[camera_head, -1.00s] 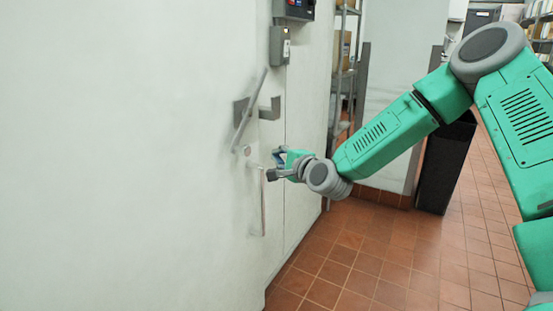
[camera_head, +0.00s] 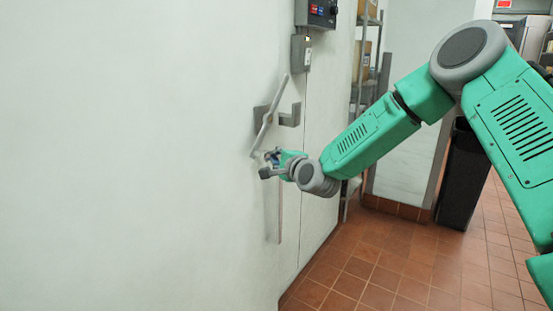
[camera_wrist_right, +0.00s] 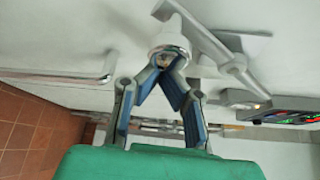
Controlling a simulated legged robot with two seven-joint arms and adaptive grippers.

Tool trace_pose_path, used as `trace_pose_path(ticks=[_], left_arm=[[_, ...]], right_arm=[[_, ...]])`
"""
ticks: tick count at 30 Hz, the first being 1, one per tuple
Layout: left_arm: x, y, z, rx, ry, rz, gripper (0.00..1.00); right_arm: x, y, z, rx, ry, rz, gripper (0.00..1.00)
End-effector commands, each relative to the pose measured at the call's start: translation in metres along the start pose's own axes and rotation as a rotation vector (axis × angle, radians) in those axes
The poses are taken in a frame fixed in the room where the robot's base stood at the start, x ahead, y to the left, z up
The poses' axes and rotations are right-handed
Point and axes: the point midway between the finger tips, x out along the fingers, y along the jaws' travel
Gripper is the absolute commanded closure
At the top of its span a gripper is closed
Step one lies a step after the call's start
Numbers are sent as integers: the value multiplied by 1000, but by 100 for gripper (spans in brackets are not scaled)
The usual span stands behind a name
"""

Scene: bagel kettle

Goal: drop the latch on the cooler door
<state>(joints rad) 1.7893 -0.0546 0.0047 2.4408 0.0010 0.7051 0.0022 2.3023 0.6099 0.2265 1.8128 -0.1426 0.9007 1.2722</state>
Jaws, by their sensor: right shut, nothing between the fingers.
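The grey latch bar (camera_head: 270,115) on the white cooler door (camera_head: 130,160) is tilted, upper end to the right, lower end to the left. It crosses a grey bracket (camera_head: 291,117) on the wall. My right gripper (camera_head: 266,166) is shut and empty, just below and right of the bar's lower end. In the right wrist view, the fingertips (camera_wrist_right: 165,60) meet at a round silver knob (camera_wrist_right: 170,42); I cannot tell whether they touch it. The bar (camera_wrist_right: 205,35) shows beside it. A vertical door handle (camera_head: 279,215) hangs below the gripper, its top hidden. My left gripper is out of view.
A control box (camera_head: 318,12) and a smaller grey box (camera_head: 301,53) are mounted above the latch. A dark bin (camera_head: 465,180) and shelving (camera_head: 366,60) stand to the right. The tiled floor (camera_head: 400,260) is clear in front.

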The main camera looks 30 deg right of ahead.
Motion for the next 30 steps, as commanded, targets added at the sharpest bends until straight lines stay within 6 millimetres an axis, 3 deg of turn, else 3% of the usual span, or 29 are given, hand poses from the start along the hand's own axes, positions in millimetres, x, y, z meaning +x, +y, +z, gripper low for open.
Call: trace_pose_path(ticks=[20, 30], left_arm=[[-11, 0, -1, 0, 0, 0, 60], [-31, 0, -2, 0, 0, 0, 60]], right_arm=[[-4, -4, 8, 77, 0, 43, 100], [-12, -14, 21, 219, -1, 122, 100]])
